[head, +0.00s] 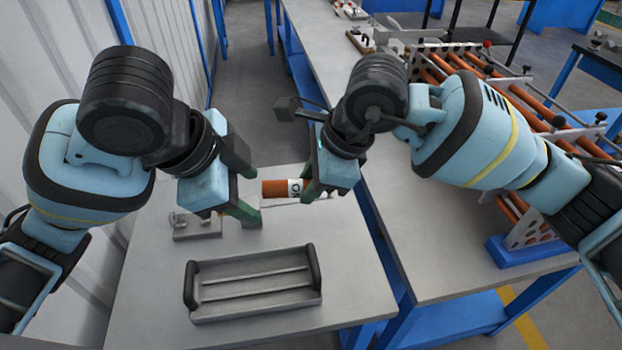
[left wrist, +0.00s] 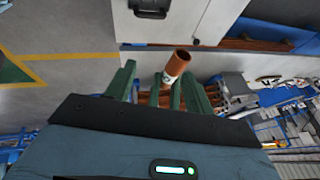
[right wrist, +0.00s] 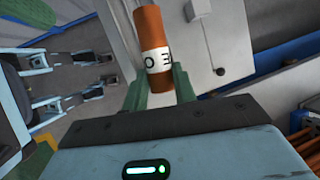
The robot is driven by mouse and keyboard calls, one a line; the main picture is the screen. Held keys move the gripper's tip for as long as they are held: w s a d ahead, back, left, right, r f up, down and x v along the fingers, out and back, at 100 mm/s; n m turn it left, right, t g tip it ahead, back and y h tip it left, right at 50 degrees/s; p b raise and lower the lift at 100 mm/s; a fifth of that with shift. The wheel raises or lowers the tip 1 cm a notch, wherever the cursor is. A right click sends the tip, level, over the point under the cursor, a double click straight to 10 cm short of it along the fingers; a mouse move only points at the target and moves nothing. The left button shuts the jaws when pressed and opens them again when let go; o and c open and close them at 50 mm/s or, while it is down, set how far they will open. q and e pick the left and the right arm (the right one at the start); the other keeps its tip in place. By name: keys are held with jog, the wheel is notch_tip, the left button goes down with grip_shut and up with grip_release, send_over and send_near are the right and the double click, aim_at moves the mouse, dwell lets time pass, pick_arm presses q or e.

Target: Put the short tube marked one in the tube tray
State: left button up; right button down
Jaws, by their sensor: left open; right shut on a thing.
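The short orange tube (head: 273,188) has a white label with dark letters, only partly readable. It also shows in the left wrist view (left wrist: 179,62) and the right wrist view (right wrist: 149,25). My right gripper (head: 310,190) is shut on the tube and holds it in the air, roughly level, above the table's far part. My left gripper (head: 249,192) is open and empty, its fingers close to the tube's free left end. Whether they touch it cannot be told. The grey tube tray (head: 255,308) with black end handles sits empty on the table nearer me.
A small metal fixture (head: 195,226) lies on the grey table (head: 150,275) left of and behind the tray. A rack (head: 525,232) with several long orange tubes stands on the bench at right. A ribbed wall (head: 60,60) closes the left side.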

pick_arm(q)
jog(key=s+d+f+n+h, duration=0.15)
jog(key=s+f+n, duration=0.25)
jog(key=f, duration=0.8)
jog(key=s+d+f+n+h, duration=0.1)
jog(key=s+d+f+n, duration=0.2)
jog(key=f, duration=0.9)
jog(key=s+d+f+n+h, duration=0.15)
jog(key=s+f+n, duration=0.25)
jog(key=f, duration=0.7)
jog(key=s+a+f+n+t+y, duration=0.1)
jog(key=a+f, duration=0.3)
jog(key=a, duration=0.4)
jog(key=s+a+f+n+t+y, duration=0.1)
jog(key=s+a+f+t+y, duration=0.3)
jog(key=a, duration=0.4)
jog(key=shift+n+y, duration=0.3)
jog(key=shift+n, duration=0.1)
jog(key=shift+w, duration=0.1)
